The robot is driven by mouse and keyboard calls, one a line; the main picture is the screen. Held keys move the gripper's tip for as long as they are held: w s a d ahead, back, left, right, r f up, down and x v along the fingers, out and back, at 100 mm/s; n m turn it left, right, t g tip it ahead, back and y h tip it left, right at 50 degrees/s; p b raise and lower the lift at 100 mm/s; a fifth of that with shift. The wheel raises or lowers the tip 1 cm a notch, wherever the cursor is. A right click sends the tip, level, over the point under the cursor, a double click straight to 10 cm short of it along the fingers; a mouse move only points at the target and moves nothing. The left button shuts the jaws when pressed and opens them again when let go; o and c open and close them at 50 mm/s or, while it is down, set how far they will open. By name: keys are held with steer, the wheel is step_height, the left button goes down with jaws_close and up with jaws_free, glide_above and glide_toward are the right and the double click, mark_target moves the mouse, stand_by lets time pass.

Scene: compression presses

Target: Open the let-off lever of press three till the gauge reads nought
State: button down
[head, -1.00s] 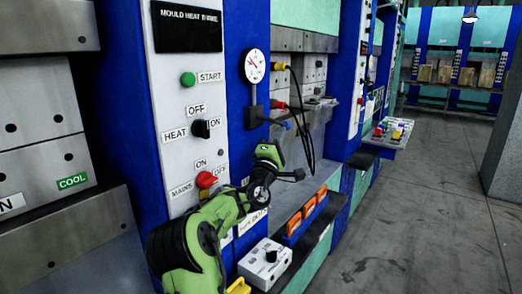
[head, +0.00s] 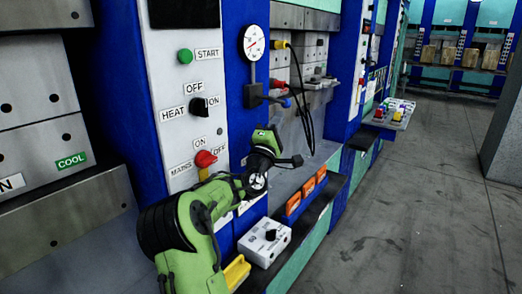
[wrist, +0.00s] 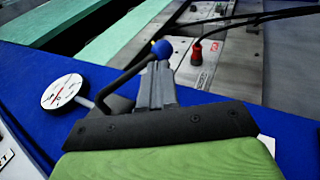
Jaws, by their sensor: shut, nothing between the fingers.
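The round white gauge (head: 253,43) with a red needle stands on a stem at the press's blue upright. Its figures are too small to read. It also shows at left in the wrist view (wrist: 62,92). Below it, a black lever (head: 268,98) sticks out to the right and ends in a blue ball knob (head: 287,103). In the wrist view, the lever runs up to the knob (wrist: 162,48). My gripper (wrist: 156,75) is shut and empty, its fingertips close to the knob. I cannot tell whether they touch. No press number is readable.
A control panel with a green START button (head: 185,56), a HEAT switch (head: 197,107) and a red MAINS knob (head: 205,158) stands left of the gauge. Black cables (head: 305,100) hang right of the lever. A grey switch box (head: 265,242) lies below. The floor (head: 410,210) at right is clear.

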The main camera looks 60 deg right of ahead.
steer(key=b+v, duration=0.4)
steer(key=v, duration=0.9)
steer(key=shift+r, duration=0.1)
